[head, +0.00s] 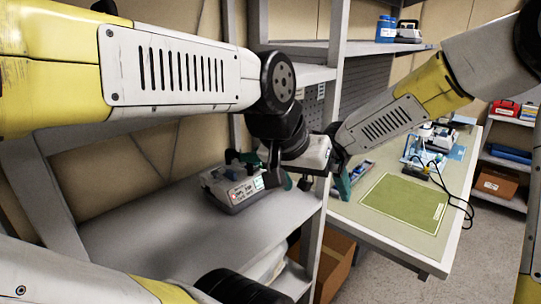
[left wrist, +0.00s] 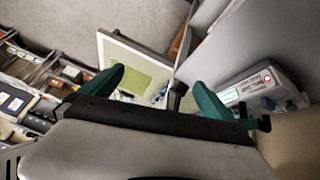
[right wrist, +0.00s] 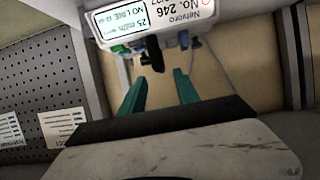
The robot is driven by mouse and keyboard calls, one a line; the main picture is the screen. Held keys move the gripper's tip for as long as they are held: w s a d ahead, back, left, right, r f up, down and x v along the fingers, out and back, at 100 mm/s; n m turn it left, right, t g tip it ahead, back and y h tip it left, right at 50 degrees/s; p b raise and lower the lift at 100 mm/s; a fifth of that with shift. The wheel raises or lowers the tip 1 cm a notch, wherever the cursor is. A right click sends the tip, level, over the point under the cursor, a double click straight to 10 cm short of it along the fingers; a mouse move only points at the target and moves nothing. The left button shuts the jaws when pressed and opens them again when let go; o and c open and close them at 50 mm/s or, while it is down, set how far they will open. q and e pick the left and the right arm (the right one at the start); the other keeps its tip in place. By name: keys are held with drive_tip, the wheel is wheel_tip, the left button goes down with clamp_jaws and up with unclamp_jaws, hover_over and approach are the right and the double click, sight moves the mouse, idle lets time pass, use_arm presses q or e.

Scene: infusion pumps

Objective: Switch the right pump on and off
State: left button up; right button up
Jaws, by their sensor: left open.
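In the right wrist view, the pump (right wrist: 165,22) appears upside down at the top, with a pale green display showing text and a label reading No. 246. A dark clamp sticks out from it. My right gripper (right wrist: 158,78) has its green fingers apart with nothing between them, close to the pump. My left gripper (left wrist: 160,88) is open and empty, beside the pump and pointing towards the table. The pump (left wrist: 260,92) also shows at the right in the left wrist view.
A table (head: 436,250) with a green mat (head: 405,203) stands to the right. Another device (head: 437,138) and a cable are on it. Shelf posts (head: 313,230) rise close to both arms. The left part of the grey shelf (head: 150,230) is bare.

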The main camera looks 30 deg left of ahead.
drive_tip(key=shift+s+d+r, duration=0.15)
drive_tip(key=shift+d+r, duration=0.05)
drive_tip(key=shift+d, duration=0.25)
use_arm(q)
clamp_jaws()
idle(1.4)
use_arm(e)
clamp_jaws()
